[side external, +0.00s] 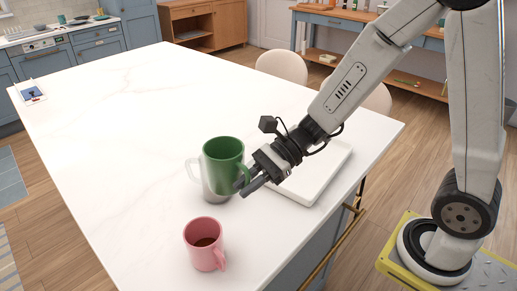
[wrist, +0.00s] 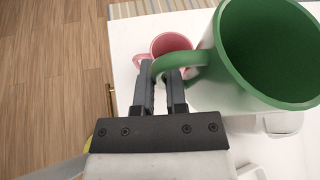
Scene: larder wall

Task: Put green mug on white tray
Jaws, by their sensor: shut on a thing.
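The green mug (side external: 223,152) is upright over the counter in the side view. It fills the upper right of the wrist view (wrist: 225,75), and its inside looks empty. My gripper (side external: 243,186) is shut on the green mug's handle, which passes between the fingers in the wrist view (wrist: 161,78). The white tray (side external: 304,194) lies on the counter right of the mug, partly hidden behind my gripper and wrist.
A pale mug (side external: 192,167) stands behind and below the green mug, mostly hidden; I cannot tell whether they touch. The white counter (side external: 110,120) is largely clear to the left. Chairs (side external: 282,66) stand beyond it.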

